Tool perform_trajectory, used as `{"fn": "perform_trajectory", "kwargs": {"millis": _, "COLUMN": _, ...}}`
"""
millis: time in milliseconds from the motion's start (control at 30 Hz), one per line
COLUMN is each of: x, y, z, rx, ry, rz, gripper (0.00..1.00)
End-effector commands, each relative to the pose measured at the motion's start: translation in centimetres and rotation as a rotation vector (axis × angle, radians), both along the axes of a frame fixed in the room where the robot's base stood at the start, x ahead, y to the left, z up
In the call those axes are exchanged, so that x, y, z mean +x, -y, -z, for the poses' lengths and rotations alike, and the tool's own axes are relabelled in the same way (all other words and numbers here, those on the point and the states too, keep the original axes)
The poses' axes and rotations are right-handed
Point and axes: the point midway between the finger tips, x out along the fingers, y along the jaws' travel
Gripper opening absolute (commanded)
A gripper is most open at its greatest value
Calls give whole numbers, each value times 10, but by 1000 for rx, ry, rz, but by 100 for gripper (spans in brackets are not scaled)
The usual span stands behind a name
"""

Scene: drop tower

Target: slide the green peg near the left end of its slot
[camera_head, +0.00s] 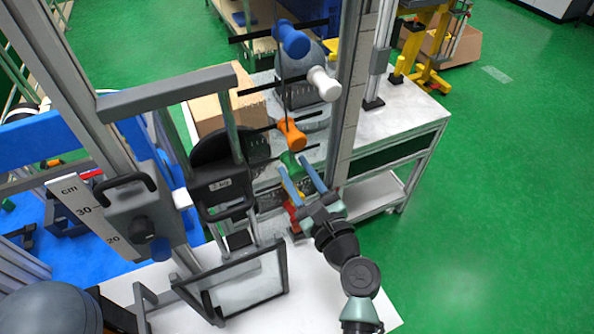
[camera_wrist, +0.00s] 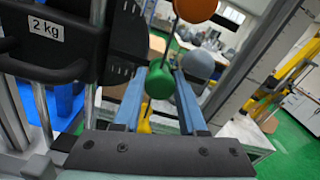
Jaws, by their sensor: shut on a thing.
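The green peg (camera_head: 289,160) sits below the orange peg (camera_head: 291,133) on the drop tower. My gripper (camera_head: 294,165) reaches up from the lower right, with its two blue fingers on either side of the green peg's knob. In the wrist view, the green peg (camera_wrist: 159,83) shows between the fingertips of my gripper (camera_wrist: 159,74), which is shut on it. The slot of the green peg is mostly hidden behind the fingers and the peg, so I cannot tell exactly where along it the peg stands.
A blue peg (camera_head: 291,39) and a white peg (camera_head: 324,84) stand higher up. The black 2 kg weight (camera_head: 219,170) is close on the left. A grey upright (camera_head: 350,90) rises on the right. A clear framed panel (camera_head: 240,283) stands below on the white table.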

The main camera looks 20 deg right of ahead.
Motion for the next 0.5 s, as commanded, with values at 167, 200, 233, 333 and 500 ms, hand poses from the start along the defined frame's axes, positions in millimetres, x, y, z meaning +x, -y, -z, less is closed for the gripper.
{"fn": "perform_trajectory", "kwargs": {"millis": 167, "x": 0, "y": -3, "z": 0, "rx": 1, "ry": -2, "rz": -2, "gripper": 0}}
{"fn": "perform_trajectory", "kwargs": {"millis": 200, "x": 0, "y": -7, "z": 0, "rx": 2, "ry": -1, "rz": -3, "gripper": 0}}
{"fn": "perform_trajectory", "kwargs": {"millis": 233, "x": 0, "y": -11, "z": -1, "rx": 2, "ry": -1, "rz": -4, "gripper": 0}}
{"fn": "perform_trajectory", "kwargs": {"millis": 333, "x": -1, "y": -29, "z": -1, "rx": 4, "ry": -2, "rz": -11, "gripper": 0}}
{"fn": "perform_trajectory", "kwargs": {"millis": 500, "x": 0, "y": -37, "z": 1, "rx": 3, "ry": -2, "rz": -16, "gripper": 0}}
